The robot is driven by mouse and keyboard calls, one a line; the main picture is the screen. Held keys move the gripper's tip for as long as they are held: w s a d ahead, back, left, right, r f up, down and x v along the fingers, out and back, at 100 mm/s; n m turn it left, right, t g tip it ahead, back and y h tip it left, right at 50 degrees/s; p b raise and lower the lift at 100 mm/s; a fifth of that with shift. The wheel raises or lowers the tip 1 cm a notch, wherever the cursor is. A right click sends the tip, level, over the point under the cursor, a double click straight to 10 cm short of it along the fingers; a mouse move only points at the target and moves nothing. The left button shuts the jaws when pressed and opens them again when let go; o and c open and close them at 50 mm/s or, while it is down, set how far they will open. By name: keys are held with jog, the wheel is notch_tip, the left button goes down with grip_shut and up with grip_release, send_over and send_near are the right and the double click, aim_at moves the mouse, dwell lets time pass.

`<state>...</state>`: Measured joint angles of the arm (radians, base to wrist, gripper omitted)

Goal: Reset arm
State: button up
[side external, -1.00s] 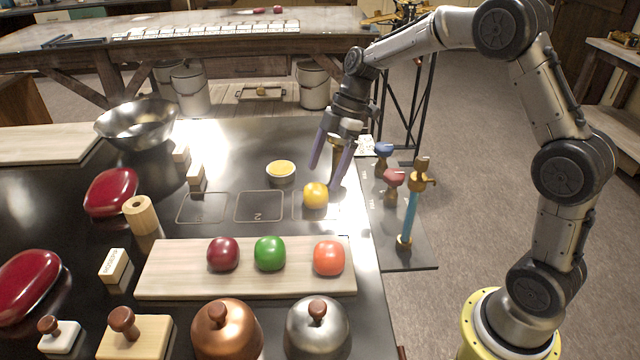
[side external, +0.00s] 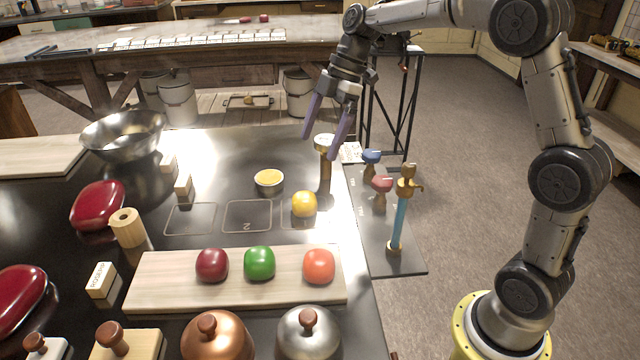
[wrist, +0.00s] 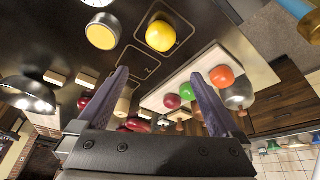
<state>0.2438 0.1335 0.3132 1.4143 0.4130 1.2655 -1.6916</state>
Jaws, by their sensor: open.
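My gripper (side external: 325,122) is open and empty, raised above the far right part of the dark table (side external: 60,225). Its purple-grey fingers (wrist: 160,95) also show in the wrist view with nothing between them. Below it in the side view stands a dark post with a pale round top (side external: 324,142), apart from the fingers as far as I can tell. A yellow ball-like object (side external: 304,204) sits on the rightmost of the outlined squares. A small tin with yellow contents (side external: 269,181) stands behind the squares.
A wooden board (side external: 160,285) bears dark red (side external: 212,265), green (side external: 259,263) and orange (side external: 318,266) rounded objects. A metal bowl (side external: 122,135) stands far left. Copper (side external: 217,340) and silver (side external: 308,337) domes stand in front. A rack with coloured knobs and a blue column (side external: 399,222) stands right.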

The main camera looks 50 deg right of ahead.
jog(key=s+a+r+m+t+h, duration=0.15)
jog(key=s+r, duration=0.25)
jog(key=s, duration=0.4)
jog(key=s+a+r+m+t+h, duration=0.1)
jog(key=s+a+r, duration=0.25)
jog(key=s, duration=0.45)
jog(key=s+d+f+m+t+h, duration=0.1)
jog(key=s+d+f+m+h, duration=0.1)
jog(key=s+f+m, duration=0.6)
jog(key=s+d+m, duration=0.1)
jog(key=s+m, duration=0.2)
jog(key=m, duration=0.1)
jog(key=shift+m, duration=0.35)
